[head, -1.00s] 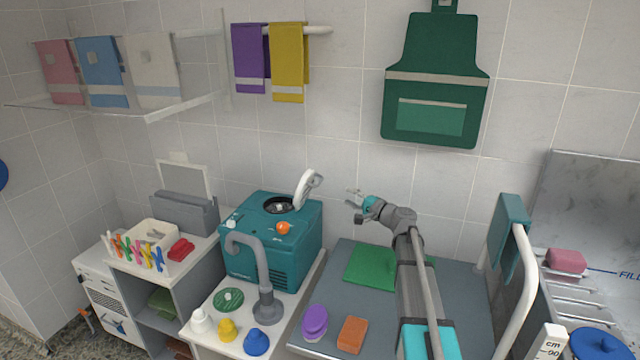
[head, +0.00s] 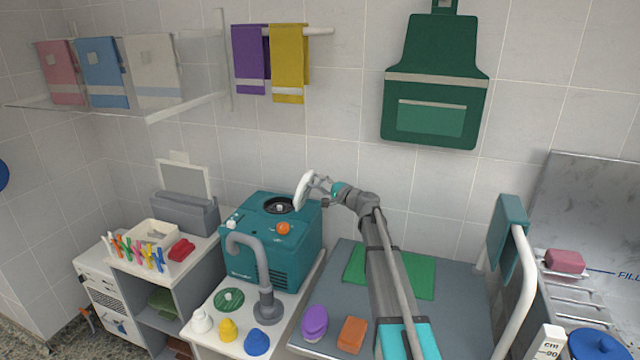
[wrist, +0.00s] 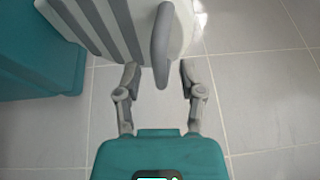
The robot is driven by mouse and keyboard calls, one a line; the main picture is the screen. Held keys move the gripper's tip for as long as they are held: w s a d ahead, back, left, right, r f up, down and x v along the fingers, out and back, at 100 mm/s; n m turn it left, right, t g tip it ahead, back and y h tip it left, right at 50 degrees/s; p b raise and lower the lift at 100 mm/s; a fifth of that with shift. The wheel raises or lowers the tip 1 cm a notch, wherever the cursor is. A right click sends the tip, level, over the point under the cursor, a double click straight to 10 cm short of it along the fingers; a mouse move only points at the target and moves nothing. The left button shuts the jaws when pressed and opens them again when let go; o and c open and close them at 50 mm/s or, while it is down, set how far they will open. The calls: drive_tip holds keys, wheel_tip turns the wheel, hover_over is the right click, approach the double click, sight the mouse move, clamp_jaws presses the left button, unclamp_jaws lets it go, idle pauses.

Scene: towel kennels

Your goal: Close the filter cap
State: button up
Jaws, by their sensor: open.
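The filter cap (head: 303,191) is a white round lid, raised and tilted up on the right side of the teal machine (head: 262,262). The round dark opening (head: 279,205) on the machine's top is uncovered. My gripper (head: 322,184) is open beside the cap on its right. In the wrist view my gripper (wrist: 158,78) has its two fingers apart, one on each side of the cap's grey handle (wrist: 161,45). The cap (wrist: 130,20) shows there with grey stripes. I cannot tell whether a finger touches the handle.
An orange knob (head: 283,228) sits on the machine's top front. A grey curved pipe (head: 262,265) stands before the machine. White, yellow and blue pieces stand on the white counter. A green towel (head: 418,276) lies under my arm.

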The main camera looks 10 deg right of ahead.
drive_tip(key=shift+w+a, duration=0.3)
drive_tip(key=shift+w, duration=0.05)
drive_tip(key=shift+c, duration=0.3)
clamp_jaws()
